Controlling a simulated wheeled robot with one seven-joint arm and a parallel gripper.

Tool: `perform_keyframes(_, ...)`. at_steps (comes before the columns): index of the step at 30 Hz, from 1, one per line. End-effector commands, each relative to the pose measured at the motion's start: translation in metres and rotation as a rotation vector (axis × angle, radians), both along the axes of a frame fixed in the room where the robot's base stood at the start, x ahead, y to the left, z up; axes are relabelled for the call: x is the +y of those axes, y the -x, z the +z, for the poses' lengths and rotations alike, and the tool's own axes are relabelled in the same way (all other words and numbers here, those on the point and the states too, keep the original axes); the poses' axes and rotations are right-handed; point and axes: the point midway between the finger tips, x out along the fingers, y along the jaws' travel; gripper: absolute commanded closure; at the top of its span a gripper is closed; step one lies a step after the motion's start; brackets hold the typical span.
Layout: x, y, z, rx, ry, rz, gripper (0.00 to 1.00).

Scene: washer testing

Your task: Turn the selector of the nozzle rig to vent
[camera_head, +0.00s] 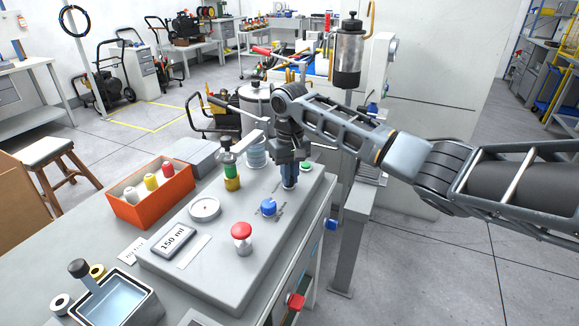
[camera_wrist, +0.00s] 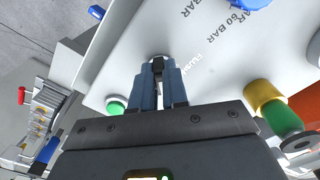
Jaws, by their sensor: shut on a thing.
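The nozzle rig (camera_head: 205,270) is a light grey panel box on the bench. It also fills the upper part of the wrist view (camera_wrist: 215,95). My gripper (camera_head: 289,184) points down onto the panel's far right part, beyond a blue knob (camera_head: 268,208). In the wrist view my gripper's blue-grey fingers (camera_wrist: 158,75) are shut on a small black knob (camera_wrist: 157,66) on a pale round base. It appears to be the selector.
A red mushroom button (camera_head: 241,232), a round gauge (camera_head: 204,208) and a green-and-yellow fitting (camera_head: 231,172) stand on the panel. A green button (camera_head: 306,167) is close to my gripper. An orange bin (camera_head: 152,208) with bottles and a water basin (camera_head: 117,300) lie left.

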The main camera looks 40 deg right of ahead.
Motion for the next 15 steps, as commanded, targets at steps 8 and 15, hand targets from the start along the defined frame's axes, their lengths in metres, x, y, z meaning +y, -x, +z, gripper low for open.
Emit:
perform_keyframes(8,0.0011,0.0003,0.0042,0.001,-0.003,0.139,1.0)
perform_keyframes(15,-0.0008,0.0003,0.0025,0.001,-0.002,0.315,1.0)
